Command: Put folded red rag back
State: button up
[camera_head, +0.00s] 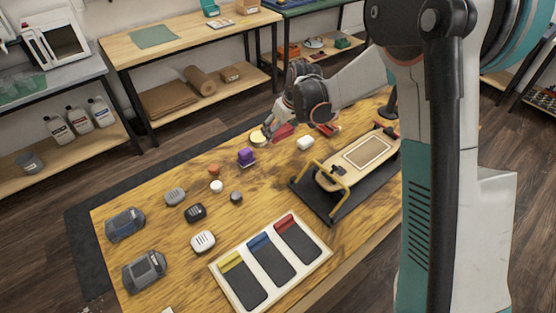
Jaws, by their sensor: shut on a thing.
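My gripper (270,134) is over the far part of the wooden workbench, near its back edge. It is shut on a red thing (284,131), which looks like the folded red rag; the gripper partly hides it. I cannot tell whether the rag touches the bench. A white tray (264,287) with three dark slots lies at the front of the bench, well apart from my gripper. Its slots carry yellow, blue and red (285,221) strips at their far ends.
A board (335,181) sits in a stand with a yellow handle on a black mat. Two grey devices (125,224) lie at the left.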

aim_at(277, 159)
notch_tip(277, 159, down, 13)
jog(key=b, duration=0.4)
jog(key=shift+f, duration=0.2)
jog(key=o, duration=1)
jog(key=shift+r, duration=0.2)
